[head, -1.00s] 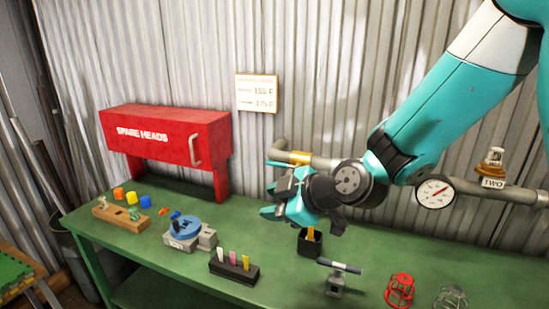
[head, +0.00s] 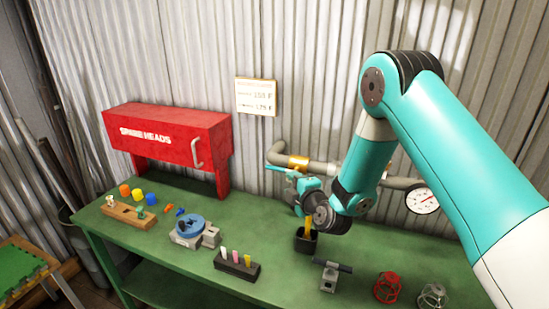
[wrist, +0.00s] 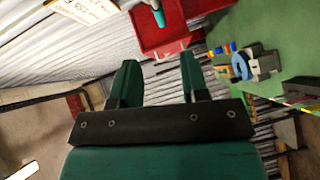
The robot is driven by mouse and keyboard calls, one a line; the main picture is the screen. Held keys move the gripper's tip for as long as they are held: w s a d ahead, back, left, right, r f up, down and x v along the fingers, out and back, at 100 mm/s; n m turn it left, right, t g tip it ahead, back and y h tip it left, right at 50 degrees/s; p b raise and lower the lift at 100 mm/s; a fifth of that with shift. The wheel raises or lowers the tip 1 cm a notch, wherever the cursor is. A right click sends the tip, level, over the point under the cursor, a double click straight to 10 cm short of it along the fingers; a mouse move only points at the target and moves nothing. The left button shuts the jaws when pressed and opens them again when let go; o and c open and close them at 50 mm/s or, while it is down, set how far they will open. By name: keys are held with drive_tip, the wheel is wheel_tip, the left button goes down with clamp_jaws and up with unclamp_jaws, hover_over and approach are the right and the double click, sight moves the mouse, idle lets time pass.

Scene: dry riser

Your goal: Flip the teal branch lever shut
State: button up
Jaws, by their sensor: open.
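The teal lever (wrist: 158,14) shows at the top edge of the wrist view as a short teal rod with a pale end. It lies ahead of my open, empty gripper (wrist: 160,70), roughly in line with the gap between the fingers and apart from them. In the head view, my gripper (head: 300,186) is just below the brass valve body (head: 298,162) on the grey pipe (head: 325,168). Teal shows beside the valve there, but I cannot clearly separate lever from fingers. The lever's pivot is hidden.
The red SPARE HEADS box (head: 166,135) stands left on the green bench (head: 190,270). A black holder (head: 306,242) with a yellow piece is below my gripper. A pressure gauge (head: 422,200) hangs right. A blue round fixture (head: 190,226) and marker rack (head: 237,266) stand front left.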

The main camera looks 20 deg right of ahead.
sight(276, 169)
drive_tip(key=p+x, duration=0.7)
drive_tip(key=x, duration=0.3)
drive_tip(key=shift+w+p, duration=0.3)
drive_tip(key=shift+p, duration=0.1)
drive_tip(key=shift+x, duration=1)
drive_tip(key=shift+f, duration=0.1)
drive_tip(key=shift+c, duration=0.4)
clamp_jaws()
